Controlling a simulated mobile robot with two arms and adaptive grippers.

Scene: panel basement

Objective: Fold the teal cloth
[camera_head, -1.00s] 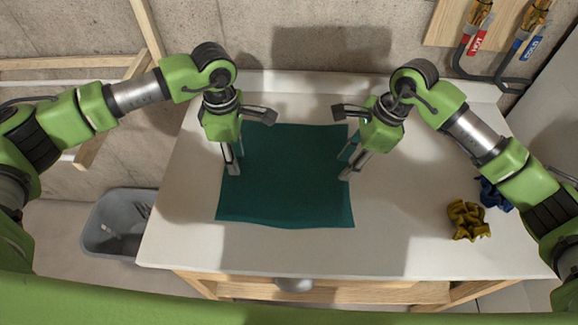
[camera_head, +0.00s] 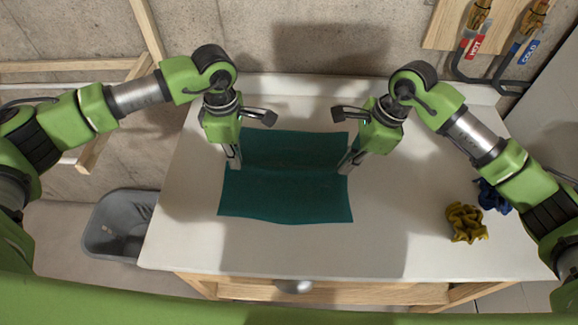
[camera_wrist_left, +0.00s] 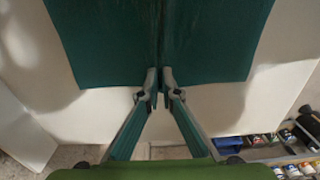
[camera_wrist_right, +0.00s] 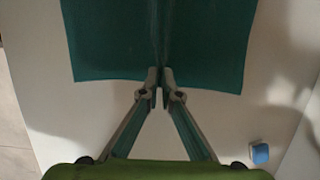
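The teal cloth (camera_head: 284,198) lies spread on the white tabletop (camera_head: 180,232), with a raised crease running across it between my two grippers. My left gripper (camera_head: 234,166) points down at the cloth's left edge. In the left wrist view its fingertips (camera_wrist_left: 160,82) are together on a pinched ridge of the cloth (camera_wrist_left: 210,45). My right gripper (camera_head: 346,168) is at the right edge. In the right wrist view its fingertips (camera_wrist_right: 160,82) are also together on the ridge of the cloth (camera_wrist_right: 205,45). The grippers partly hide the cloth's side edges.
A crumpled gold cloth (camera_head: 466,222) and a blue one (camera_head: 492,196) lie on the table at the right. A grey bin (camera_head: 100,235) stands on the floor at the left. Hot and cold pipes (camera_head: 474,46) are on the wall at the upper right. The table's front strip is clear.

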